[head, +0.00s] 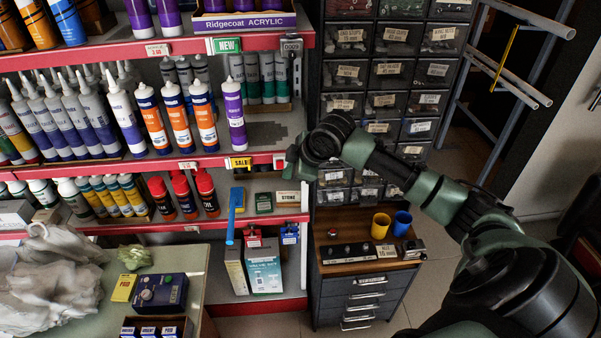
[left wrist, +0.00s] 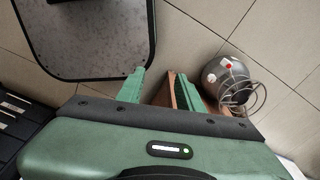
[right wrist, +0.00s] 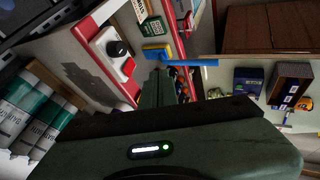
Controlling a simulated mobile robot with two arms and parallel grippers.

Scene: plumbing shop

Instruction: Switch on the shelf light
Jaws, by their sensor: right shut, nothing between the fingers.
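A white switch plate with a round black knob (right wrist: 117,48) is on the red shelf edge in the right wrist view. In the head view, a pale plate (head: 279,161) shows on the middle shelf edge, partly hidden by my right gripper. My right gripper (head: 294,163) is at that shelf edge, close beside the plate. Its fingers (right wrist: 155,88) are shut and empty; I cannot tell whether they touch anything. My left gripper (left wrist: 160,88) is open and empty above the floor, outside the head view. I cannot make out the lamp itself.
Bottles and cartridges crowd the shelves, including a purple cartridge (head: 235,115) near my right gripper. A drawer cabinet (head: 365,285) carries yellow and blue cups. A table (head: 200,265) stands at front left. A round metal object (left wrist: 225,80) is by my left gripper.

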